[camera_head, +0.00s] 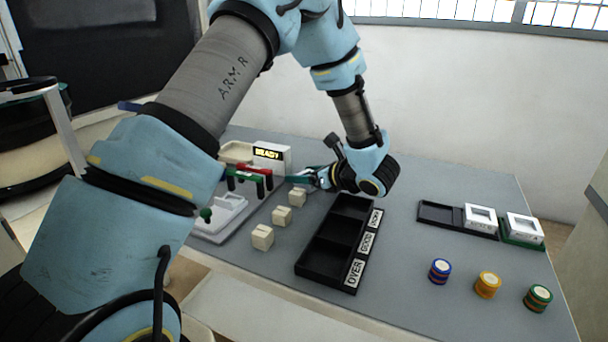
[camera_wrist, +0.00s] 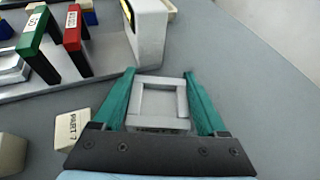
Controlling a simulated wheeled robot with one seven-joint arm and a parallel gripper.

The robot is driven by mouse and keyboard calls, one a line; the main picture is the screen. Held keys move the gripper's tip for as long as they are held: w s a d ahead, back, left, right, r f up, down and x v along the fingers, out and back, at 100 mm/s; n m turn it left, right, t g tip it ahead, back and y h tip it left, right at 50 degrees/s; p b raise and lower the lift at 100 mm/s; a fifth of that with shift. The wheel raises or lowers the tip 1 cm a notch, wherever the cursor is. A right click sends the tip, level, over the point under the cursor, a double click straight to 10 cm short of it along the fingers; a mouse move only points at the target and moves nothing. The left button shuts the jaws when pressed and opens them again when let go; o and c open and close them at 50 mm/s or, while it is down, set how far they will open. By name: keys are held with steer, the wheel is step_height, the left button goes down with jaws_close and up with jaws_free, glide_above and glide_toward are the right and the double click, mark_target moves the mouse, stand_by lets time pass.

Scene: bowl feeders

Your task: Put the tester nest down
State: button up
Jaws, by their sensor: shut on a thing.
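The tester nest (camera_wrist: 160,103) is a pale grey square frame with an open middle. In the wrist view it sits between the two teal fingers of my gripper (camera_wrist: 163,98), which are shut on its sides. In the head view my gripper (camera_head: 303,180) is low over the table, just right of the tester (camera_head: 222,211) and its READY display (camera_head: 271,156). The nest is hard to make out there. I cannot tell whether it touches the table.
Several cream blocks (camera_head: 262,237) stand between the tester and a black sorting tray (camera_head: 322,271). Red and green handles (camera_head: 254,170) rise by the tester. At right are a black holder (camera_head: 440,213), two white frames (camera_head: 480,218) and disc stacks (camera_head: 487,284).

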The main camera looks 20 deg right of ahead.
steer(key=o, duration=1.4)
steer(key=shift+o, duration=0.2)
